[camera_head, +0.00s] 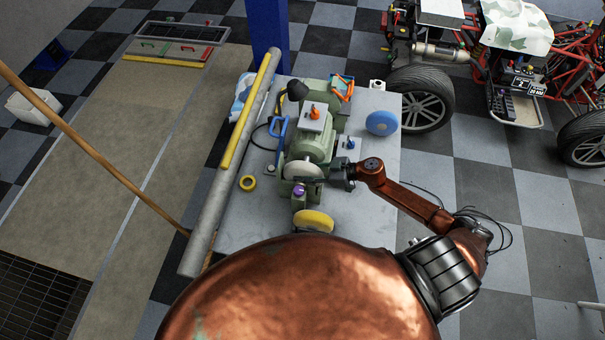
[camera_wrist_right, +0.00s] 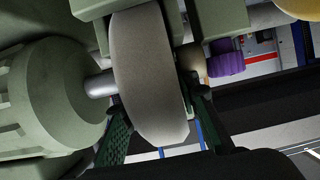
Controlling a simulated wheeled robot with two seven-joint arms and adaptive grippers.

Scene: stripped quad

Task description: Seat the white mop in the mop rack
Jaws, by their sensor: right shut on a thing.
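My right gripper (camera_head: 338,176) is beside the green bench grinder (camera_head: 312,138) on the table. In the right wrist view my right gripper (camera_wrist_right: 160,128) has its two fingers on either side of a grey grinding wheel (camera_wrist_right: 145,65) and is shut on it. The wheel sits on the grinder's shaft. A long wooden pole (camera_head: 95,152) slants across the left of the head view; it may be a mop handle, but its ends are out of view or hidden. I cannot make out a white mop head or a mop rack. My left gripper is not in view.
A vehicle wheel (camera_head: 422,97) stands close at the right. Checkered floor is open at right.

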